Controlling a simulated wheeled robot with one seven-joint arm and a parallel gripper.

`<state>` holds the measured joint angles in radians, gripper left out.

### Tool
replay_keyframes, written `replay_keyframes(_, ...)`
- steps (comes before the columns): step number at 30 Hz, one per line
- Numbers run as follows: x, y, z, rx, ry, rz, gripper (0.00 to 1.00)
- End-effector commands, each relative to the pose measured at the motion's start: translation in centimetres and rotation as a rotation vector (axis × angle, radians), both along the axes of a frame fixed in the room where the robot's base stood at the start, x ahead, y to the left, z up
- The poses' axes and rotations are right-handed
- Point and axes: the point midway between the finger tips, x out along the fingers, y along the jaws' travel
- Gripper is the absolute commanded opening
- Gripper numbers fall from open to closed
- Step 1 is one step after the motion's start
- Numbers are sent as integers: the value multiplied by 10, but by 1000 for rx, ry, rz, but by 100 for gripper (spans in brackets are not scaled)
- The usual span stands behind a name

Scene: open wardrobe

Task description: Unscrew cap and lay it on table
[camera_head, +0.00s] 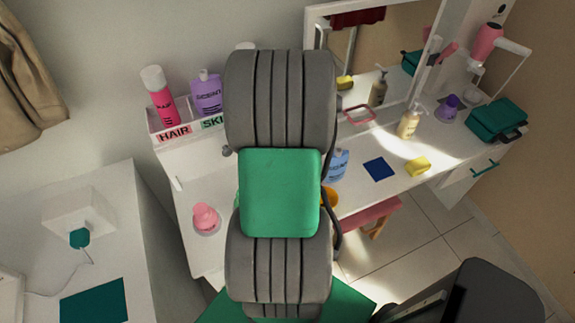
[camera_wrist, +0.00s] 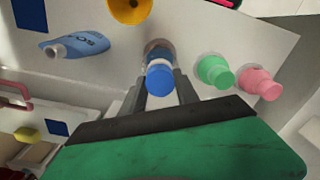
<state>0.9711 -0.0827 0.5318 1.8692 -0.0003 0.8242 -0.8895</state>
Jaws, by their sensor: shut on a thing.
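In the wrist view, my gripper (camera_wrist: 160,82) is shut on the bright blue cap (camera_wrist: 158,83), with one finger on either side. A darker blue small bottle body (camera_wrist: 160,54) shows just beyond the cap, in a round holder on the white table (camera_wrist: 205,30). I cannot tell whether the cap is still threaded on. A green small bottle (camera_wrist: 213,70) and a pink one (camera_wrist: 258,84) stand to its right; the pink one also shows in the head view (camera_head: 205,218). There, my arm hides the gripper, the cap and the blue small bottle.
A large light-blue bottle (camera_wrist: 78,45) and an orange funnel (camera_wrist: 128,9) are near the cap. A rack labelled HAIR (camera_head: 174,135) stands behind. Some bare tabletop shows between them.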

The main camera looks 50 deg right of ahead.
Motion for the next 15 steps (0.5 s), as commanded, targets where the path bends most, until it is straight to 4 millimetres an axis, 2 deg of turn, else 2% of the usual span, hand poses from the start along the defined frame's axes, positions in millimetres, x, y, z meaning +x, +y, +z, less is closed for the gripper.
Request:
replay_keyframes(8,0,0,0,0,0,5,0)
replay_keyframes(11,0,0,0,0,0,108,0)
replay_keyframes(15,0,0,1,-1,0,338,0)
